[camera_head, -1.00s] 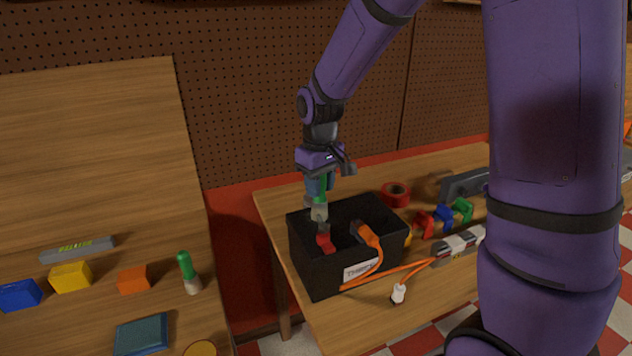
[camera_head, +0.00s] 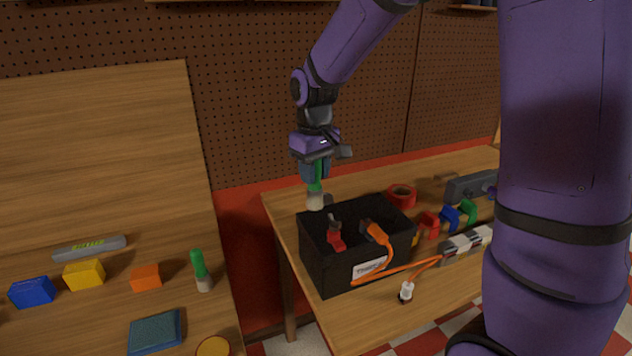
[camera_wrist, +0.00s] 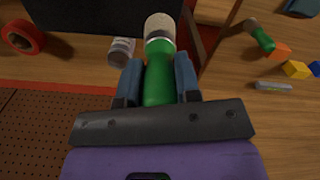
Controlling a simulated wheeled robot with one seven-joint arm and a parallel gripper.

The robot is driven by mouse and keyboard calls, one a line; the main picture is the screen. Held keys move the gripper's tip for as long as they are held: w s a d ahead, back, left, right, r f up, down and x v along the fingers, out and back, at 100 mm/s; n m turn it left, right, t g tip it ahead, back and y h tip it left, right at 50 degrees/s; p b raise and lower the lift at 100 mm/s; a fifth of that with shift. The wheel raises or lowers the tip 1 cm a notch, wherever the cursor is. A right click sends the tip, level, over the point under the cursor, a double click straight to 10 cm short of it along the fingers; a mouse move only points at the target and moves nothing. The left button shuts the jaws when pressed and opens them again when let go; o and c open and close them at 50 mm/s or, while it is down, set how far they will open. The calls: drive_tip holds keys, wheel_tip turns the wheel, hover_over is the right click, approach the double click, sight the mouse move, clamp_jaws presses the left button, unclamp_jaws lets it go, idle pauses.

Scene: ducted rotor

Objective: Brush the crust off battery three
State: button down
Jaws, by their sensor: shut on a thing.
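The battery (camera_head: 330,262) is a black box on the right-hand table, with a white label (camera_head: 368,270) that seems to read "Three". A red clamp (camera_head: 336,238) and an orange plug (camera_head: 376,234) sit on its top. Any crust is too small to make out. My gripper (camera_head: 315,180) is shut on a green-handled brush (camera_wrist: 158,75). The pale bristles (camera_head: 315,201) point down, above the battery's back left corner and apart from the red clamp. The battery also shows at the upper left of the wrist view (camera_wrist: 95,14).
A second green brush (camera_head: 201,270), coloured blocks (camera_head: 85,274) and a teal pad (camera_head: 155,332) are on the left table. A tape roll (camera_head: 402,194), coloured clips (camera_head: 448,216) and a white-tipped orange cable (camera_head: 406,292) surround the battery. A small grey-white container (camera_wrist: 121,51) shows behind it.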

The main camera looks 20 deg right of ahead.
drive_tip(key=shift+r, duration=1.9)
